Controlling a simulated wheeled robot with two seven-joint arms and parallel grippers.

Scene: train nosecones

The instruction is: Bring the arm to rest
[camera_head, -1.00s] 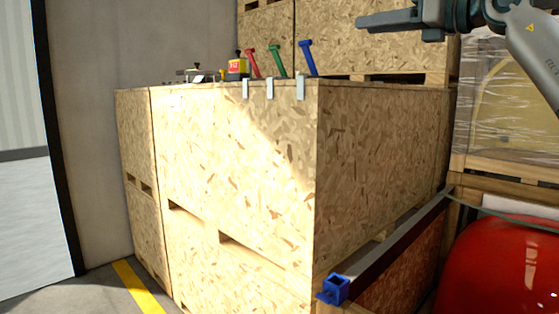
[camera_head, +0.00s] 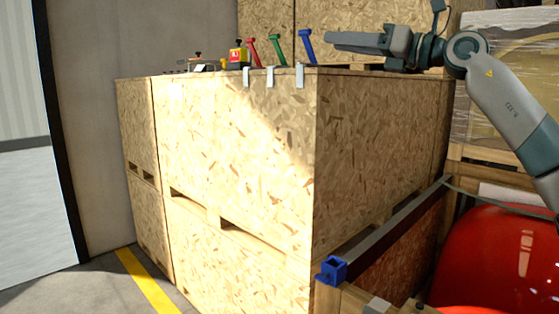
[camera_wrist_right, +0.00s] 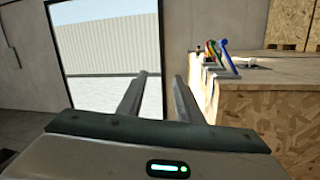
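My right arm (camera_head: 510,105) comes in from the right in the head view. My right gripper (camera_head: 328,40) points left, level with the upper part of the blue tool and close to it in the picture; I cannot tell the depth between them. In the right wrist view the two fingers of my right gripper (camera_wrist_right: 160,76) stand apart with nothing between them, so it is open and empty. The fingers point toward a bright doorway. My left gripper is not in view.
A large wooden crate (camera_head: 235,150) bears red (camera_head: 253,51), green (camera_head: 276,50) and blue (camera_head: 306,47) tools standing at metal clips on its edge. A yellow-red item (camera_head: 238,57) stands beside them. A red rounded object (camera_head: 500,260) is at lower right. Floor shows at lower left.

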